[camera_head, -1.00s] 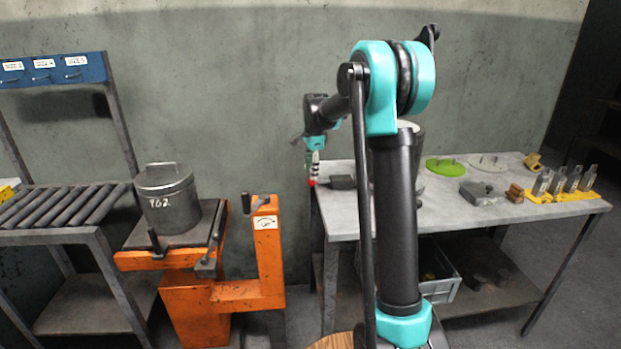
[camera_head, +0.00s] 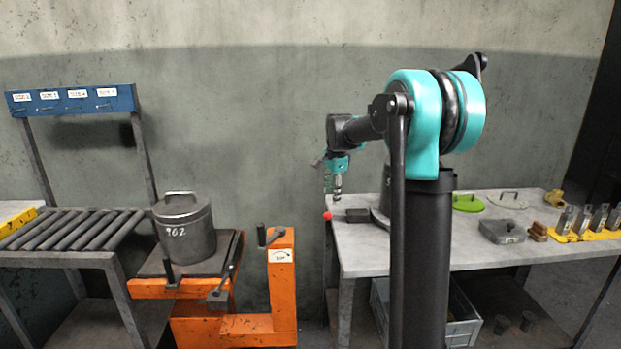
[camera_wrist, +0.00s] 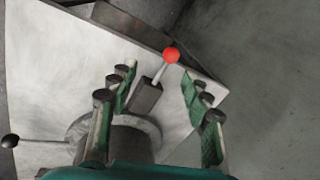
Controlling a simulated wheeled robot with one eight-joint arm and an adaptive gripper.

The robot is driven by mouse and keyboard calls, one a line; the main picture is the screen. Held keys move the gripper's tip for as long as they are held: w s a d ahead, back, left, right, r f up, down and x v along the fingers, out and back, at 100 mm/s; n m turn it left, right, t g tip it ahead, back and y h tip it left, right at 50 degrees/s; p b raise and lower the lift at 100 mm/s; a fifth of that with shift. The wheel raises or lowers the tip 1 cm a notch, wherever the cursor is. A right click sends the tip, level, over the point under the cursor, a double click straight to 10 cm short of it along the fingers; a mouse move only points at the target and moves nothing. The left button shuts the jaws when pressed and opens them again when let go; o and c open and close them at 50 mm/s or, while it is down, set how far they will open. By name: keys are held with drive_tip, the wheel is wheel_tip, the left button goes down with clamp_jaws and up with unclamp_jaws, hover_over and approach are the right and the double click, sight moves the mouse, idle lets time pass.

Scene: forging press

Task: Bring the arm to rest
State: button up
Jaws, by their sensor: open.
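My gripper (camera_wrist: 158,110) is open in the wrist view, its two green-padded fingers apart with nothing held between them. Below the fingers show a red ball knob (camera_wrist: 171,55) on a short lever and a dark block (camera_wrist: 145,95) at the table edge. In the head view my gripper (camera_head: 337,190) hangs down at the near left end of the grey table (camera_head: 400,255), just above the red knob (camera_head: 327,216). My arm is bent, with its elbow high at right. Whether the fingers touch the lever cannot be told.
A lidded pot marked 902 (camera_head: 186,230) stands on an orange lift (camera_head: 283,280). A roller stand (camera_head: 75,232) is at left. A grey crate (camera_head: 463,333) sits beneath.

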drive_tip(key=s+d+f+n, duration=0.1)
drive_tip(key=s+f+n, duration=0.1)
drive_tip(key=s, duration=0.4)
drive_tip(key=s+d+f+n, duration=0.1)
drive_tip(key=s+f+n, duration=0.2)
drive_tip(key=s, duration=0.4)
drive_tip(key=s+d+f+n+t, duration=0.1)
drive_tip(key=s+d+f+n, duration=0.1)
drive_tip(key=s, duration=0.4)
drive_tip(key=shift+s+f+n, duration=0.35)
drive_tip(key=shift+f+n, duration=0.15)
drive_tip(key=shift+f, duration=0.25)
drive_tip(key=s+d+f+n, duration=0.1)
drive_tip(key=s+f+n, duration=0.2)
drive_tip(key=s+f, duration=0.2)
drive_tip(key=s+d+f+n, duration=0.1)
drive_tip(key=s+f+n, duration=0.2)
drive_tip(key=s, duration=0.9)
drive_tip(key=shift+f+n+t, duration=0.3)
drive_tip(key=shift+f+t, duration=0.1)
drive_tip(key=shift+f, duration=0.45)
drive_tip(key=shift+w, duration=0.15)
